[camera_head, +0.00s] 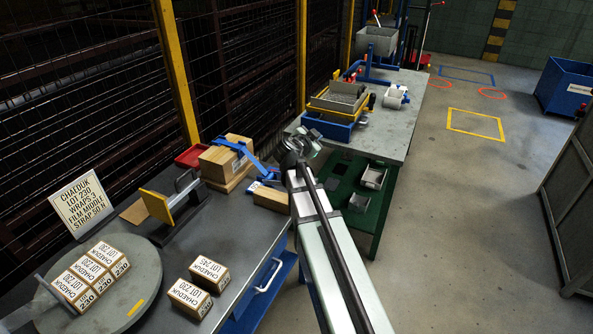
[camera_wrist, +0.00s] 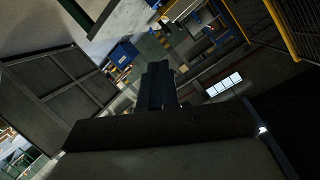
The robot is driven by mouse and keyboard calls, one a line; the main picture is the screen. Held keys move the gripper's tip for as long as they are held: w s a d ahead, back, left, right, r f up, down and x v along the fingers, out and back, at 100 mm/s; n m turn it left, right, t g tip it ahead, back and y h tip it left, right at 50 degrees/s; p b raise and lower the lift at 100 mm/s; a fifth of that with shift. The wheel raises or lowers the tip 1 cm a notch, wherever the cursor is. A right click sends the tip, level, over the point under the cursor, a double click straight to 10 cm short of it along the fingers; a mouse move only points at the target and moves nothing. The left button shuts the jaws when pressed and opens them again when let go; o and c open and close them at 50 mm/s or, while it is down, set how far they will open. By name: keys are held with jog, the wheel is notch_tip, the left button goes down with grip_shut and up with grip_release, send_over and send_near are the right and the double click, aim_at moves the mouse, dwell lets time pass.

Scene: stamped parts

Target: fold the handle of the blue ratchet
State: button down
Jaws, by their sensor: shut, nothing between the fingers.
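The blue ratchet (camera_head: 268,175) is at the right end of a blue strap (camera_head: 246,153), beside a cardboard box (camera_head: 223,158) on the dark bench. It is small in the head view, and I cannot tell how far its handle is folded. My gripper (camera_head: 300,147) is to the right of and above the ratchet, apart from it, at the end of my arm. In the wrist view its two dark fingers (camera_wrist: 156,86) are together with nothing between them. The ratchet cannot be made out in the wrist view.
A turntable (camera_head: 132,265) with several small cartons stands at the front left. A red tray (camera_head: 194,155) lies behind the box. A green table (camera_head: 345,195) with metal parts is at the right.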

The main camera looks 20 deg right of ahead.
jog(key=w+d+r+m+g+y, duration=0.25)
jog(key=w+r+g+y, duration=0.2)
jog(key=w, duration=0.55)
jog(key=s+a+f+n+g+y, duration=0.5)
jog(key=s+a+n+g+y, duration=0.1)
jog(key=a+n, duration=0.25)
jog(key=shift+n, duration=0.3)
jog(key=f, duration=1.3)
jog(key=shift+s+d+f, duration=0.25)
jog(key=shift+d+f, duration=0.05)
jog(key=shift+s+f, duration=0.1)
jog(key=shift+s+d+f+t+y, duration=0.2)
jog(key=shift+s+d+f+t, duration=0.1)
jog(key=shift+f, duration=0.25)
jog(key=shift+s+d+f+t+y, duration=0.15)
jog(key=shift+s+f+t, duration=0.1)
jog(key=shift+f, duration=0.3)
jog(key=shift+d+f, duration=0.2)
jog(key=shift+f, duration=0.4)
